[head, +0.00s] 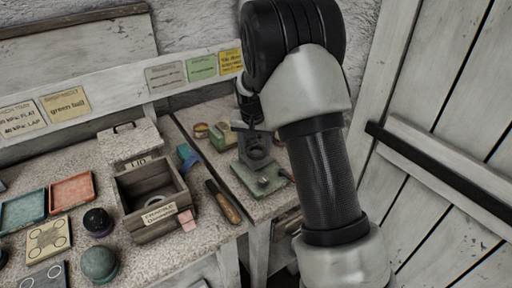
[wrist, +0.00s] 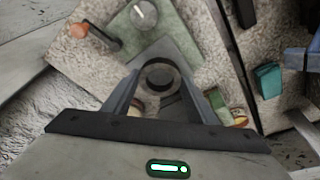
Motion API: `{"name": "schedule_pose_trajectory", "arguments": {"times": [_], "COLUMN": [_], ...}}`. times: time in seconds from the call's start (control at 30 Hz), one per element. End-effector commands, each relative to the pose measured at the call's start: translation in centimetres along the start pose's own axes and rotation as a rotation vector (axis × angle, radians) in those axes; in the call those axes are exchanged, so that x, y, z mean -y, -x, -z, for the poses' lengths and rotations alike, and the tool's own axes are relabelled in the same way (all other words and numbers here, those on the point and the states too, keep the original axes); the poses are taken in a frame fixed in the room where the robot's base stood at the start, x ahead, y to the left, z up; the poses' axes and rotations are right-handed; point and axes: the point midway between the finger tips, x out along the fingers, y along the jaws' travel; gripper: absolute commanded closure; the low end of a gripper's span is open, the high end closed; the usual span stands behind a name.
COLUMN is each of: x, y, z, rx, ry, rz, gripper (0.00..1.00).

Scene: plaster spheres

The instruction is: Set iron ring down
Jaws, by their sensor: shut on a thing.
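The iron ring (wrist: 159,74) shows in the wrist view as a dark ring between the fingertips of my gripper (wrist: 160,82). My gripper is shut on it. Below the ring is a grey plate-like piece, with a green plate (wrist: 190,44) beside it. In the head view my gripper (head: 249,128) is over the right-hand bench, above the grey piece and the green plate (head: 262,179). The ring is hard to pick out there, and I cannot tell whether it touches the surface below.
Small tins (head: 201,130) lie behind my gripper. A plank door (head: 450,150) is at the right.

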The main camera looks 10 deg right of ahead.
Motion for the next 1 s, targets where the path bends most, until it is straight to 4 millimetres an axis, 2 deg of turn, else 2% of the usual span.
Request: {"name": "schedule_pose_trajectory", "arguments": {"times": [0.47, 1.0], "x": [0.0, 0.0], "y": [0.0, -1.0], "z": [0.1, -0.2], "rx": [-0.002, -0.001], "ry": [0.0, 0.0], "rz": [0.001, 0.001], "gripper": [0.78, 0.78]}}
